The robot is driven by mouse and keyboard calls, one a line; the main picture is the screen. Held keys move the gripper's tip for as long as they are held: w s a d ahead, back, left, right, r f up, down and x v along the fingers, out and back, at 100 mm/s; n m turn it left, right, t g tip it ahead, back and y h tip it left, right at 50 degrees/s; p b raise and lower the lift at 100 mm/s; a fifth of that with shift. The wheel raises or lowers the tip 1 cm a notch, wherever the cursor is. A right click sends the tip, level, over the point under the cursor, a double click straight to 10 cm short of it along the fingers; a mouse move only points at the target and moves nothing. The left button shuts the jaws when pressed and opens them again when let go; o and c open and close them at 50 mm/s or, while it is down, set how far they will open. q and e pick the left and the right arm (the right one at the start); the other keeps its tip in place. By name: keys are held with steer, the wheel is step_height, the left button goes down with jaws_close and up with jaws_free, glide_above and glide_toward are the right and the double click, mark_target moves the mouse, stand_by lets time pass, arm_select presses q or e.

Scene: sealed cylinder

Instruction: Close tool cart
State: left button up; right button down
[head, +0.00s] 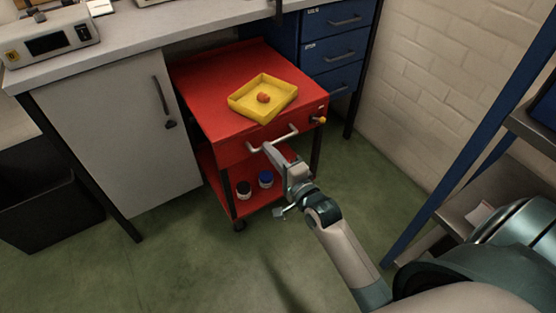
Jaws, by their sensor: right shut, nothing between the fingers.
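The red tool cart (209,91) stands partly under the workbench, its front end sticking out past the bench edge. Its drawer front carries a pale bar handle (281,139). A yellow tray (240,104) with a small orange-red item (264,97) in it sits on the cart top. My right gripper (270,150) is at the drawer front, just below the handle, with its fingers shut and empty. I cannot tell whether it touches the handle or drawer. My left gripper is not in view.
Two small jars (265,179) stand on the cart's lower shelf. A white cabinet (130,130) is left of the cart and blue drawers (335,50) are behind it to the right. A blue-framed rack (470,150) stands at right. Green floor (180,265) is clear in front.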

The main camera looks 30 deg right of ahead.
mark_target(252, 128)
steer(key=w, duration=0.6)
steer(key=shift+w+a+b, duration=0.2)
steer(key=shift+a+b, duration=0.05)
steer(key=shift+b, duration=0.05)
steer(key=shift+w, duration=0.55)
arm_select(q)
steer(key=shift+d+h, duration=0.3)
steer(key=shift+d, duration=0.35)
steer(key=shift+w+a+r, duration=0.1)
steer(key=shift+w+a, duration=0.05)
arm_select(e)
steer(key=shift+w, duration=0.1)
